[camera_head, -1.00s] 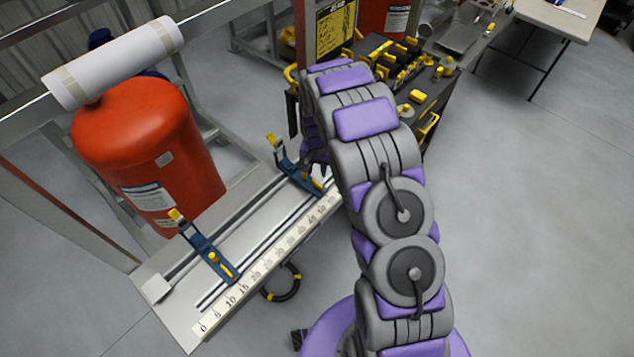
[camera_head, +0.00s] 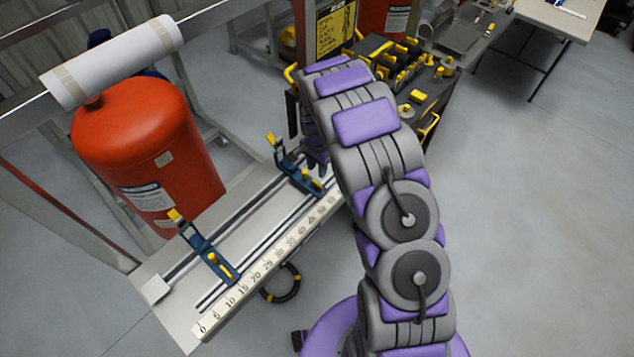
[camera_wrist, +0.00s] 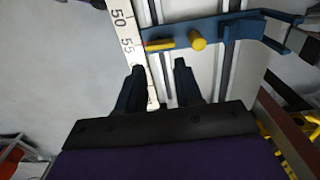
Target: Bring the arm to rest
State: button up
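My arm, grey with purple pads, reaches up and away from its base in the head view. My gripper (camera_wrist: 160,82) shows in the wrist view with its two dark fingers apart and nothing between them. It points at the white rail plate with a number scale (camera_wrist: 122,30). A blue clamp with yellow knobs (camera_wrist: 215,32) lies just beyond the fingertips, and I see no contact. In the head view the gripper end is mostly hidden behind my arm, near the farther blue clamp (camera_head: 296,170).
A red tank (camera_head: 150,140) stands behind the rail plate (camera_head: 190,335), with a white roll (camera_head: 115,62) above it. A nearer blue clamp (camera_head: 207,252) sits on the rails. A dark cart with yellow items (camera_head: 440,90) stands beyond my arm. The floor at right is clear.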

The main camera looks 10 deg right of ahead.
dwell(0.3)
jog(key=s+d+r+n+b, duration=0.2)
jog(key=s+r+n+b, duration=0.15)
jog(key=s+r, duration=1.25)
jog(key=s+a+r+n+g+b, duration=0.1)
jog(key=s+r+n, duration=0.2)
jog(key=s, duration=1)
jog(key=s+a+r+n+b, duration=0.1)
jog(key=s+r+n, duration=0.2)
jog(key=s, duration=1)
jog(key=shift+n+g, duration=0.4)
jog(key=shift+n, duration=0.25)
